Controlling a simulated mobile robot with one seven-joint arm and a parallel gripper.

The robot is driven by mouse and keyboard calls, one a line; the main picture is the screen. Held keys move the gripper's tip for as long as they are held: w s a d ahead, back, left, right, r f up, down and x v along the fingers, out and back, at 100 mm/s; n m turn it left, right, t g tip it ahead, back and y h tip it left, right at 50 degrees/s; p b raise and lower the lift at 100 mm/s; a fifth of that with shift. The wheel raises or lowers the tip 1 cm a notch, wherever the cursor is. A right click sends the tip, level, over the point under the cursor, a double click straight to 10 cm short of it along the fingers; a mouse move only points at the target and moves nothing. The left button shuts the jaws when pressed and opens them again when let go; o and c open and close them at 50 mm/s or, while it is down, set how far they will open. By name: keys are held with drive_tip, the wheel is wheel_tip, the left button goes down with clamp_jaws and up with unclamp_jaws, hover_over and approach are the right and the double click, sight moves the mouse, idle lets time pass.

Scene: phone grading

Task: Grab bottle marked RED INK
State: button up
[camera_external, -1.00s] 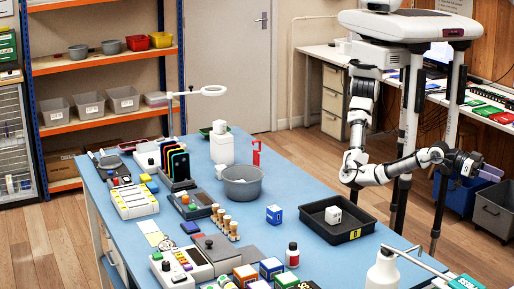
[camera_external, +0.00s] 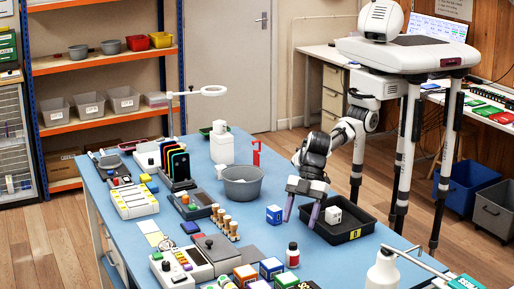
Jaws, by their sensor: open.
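A small white bottle with a dark cap and a red label (camera_external: 292,255) stands upright on the blue bench, in front of the black tray; its lettering is too small to read, so I cannot tell if it says RED INK. My gripper (camera_external: 302,213) is open and points down over the left edge of the black tray (camera_external: 352,236). It is above and behind the bottle, apart from it. No thing shows between its fingers.
A white cube (camera_external: 333,215) sits in the tray. A blue box (camera_external: 273,214) stands left of my gripper. Several small coloured boxes (camera_external: 271,268) crowd the bench left of the bottle. A large white bottle (camera_external: 382,272) stands at the front right. A grey bowl (camera_external: 242,186) is further back.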

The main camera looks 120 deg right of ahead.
sight(295, 244)
drive_tip(key=p+x, duration=0.1)
drive_tip(key=x, duration=0.4)
drive_tip(key=p+x, duration=0.1)
drive_tip(key=x, duration=0.4)
drive_tip(key=shift+a+f, duration=0.3)
drive_tip(key=shift+s, duration=0.1)
drive_tip(key=c, duration=1.1)
drive_tip(key=shift+o, duration=0.2)
drive_tip(key=shift+r, duration=0.15)
